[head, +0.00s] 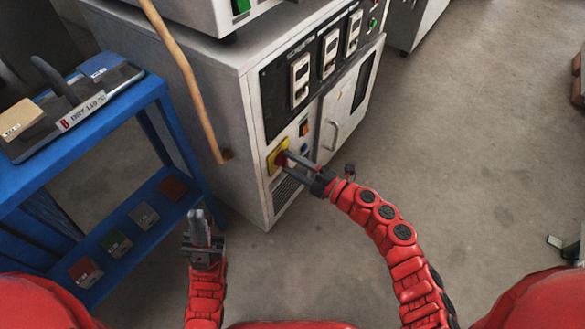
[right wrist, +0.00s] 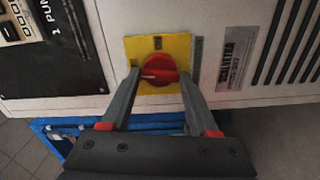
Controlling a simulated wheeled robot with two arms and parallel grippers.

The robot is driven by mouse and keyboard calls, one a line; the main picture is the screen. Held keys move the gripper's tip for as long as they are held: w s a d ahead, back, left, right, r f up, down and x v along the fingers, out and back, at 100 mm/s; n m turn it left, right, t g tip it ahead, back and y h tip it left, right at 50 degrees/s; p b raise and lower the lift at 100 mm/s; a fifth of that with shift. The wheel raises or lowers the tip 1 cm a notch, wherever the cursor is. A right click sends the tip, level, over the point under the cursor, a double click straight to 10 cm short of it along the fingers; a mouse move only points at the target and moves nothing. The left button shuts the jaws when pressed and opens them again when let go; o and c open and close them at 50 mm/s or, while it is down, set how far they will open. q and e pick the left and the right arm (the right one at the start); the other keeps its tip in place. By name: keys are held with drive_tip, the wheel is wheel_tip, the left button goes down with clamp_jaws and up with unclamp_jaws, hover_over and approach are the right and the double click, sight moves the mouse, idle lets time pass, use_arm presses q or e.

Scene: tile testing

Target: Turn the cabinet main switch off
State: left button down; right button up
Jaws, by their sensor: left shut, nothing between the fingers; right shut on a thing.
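The main switch is a red rotary knob (right wrist: 158,68) on a yellow square plate (right wrist: 180,45). It sits low on the front of the grey cabinet (head: 225,110); in the head view the yellow plate (head: 271,163) shows, with the knob partly covered by my fingers. My right gripper (right wrist: 158,80) has its fingers on both sides of the knob and is shut on it. The knob's handle with its white mark lies about level across the wrist picture. The right gripper (head: 287,157) also shows in the head view. My left gripper (head: 200,216) is shut and empty, low in front of the cabinet.
A blue rack (head: 160,98) with tile samples stands on the left. A wooden-looking bar (head: 185,75) hangs down in front of the cabinet's left side. Meters (head: 300,80) and a door handle (head: 333,135) are on the cabinet front. The floor (head: 470,160) to the right is clear.

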drive_tip(key=shift+f+n+b, duration=0.2)
drive_tip(key=shift+n+b, duration=0.2)
drive_tip(key=shift+n, duration=0.4)
drive_tip(key=shift+r, duration=0.1)
drive_tip(key=o, duration=1.4)
drive_tip(key=shift+c, duration=0.2)
drive_tip(key=shift+r, duration=0.1)
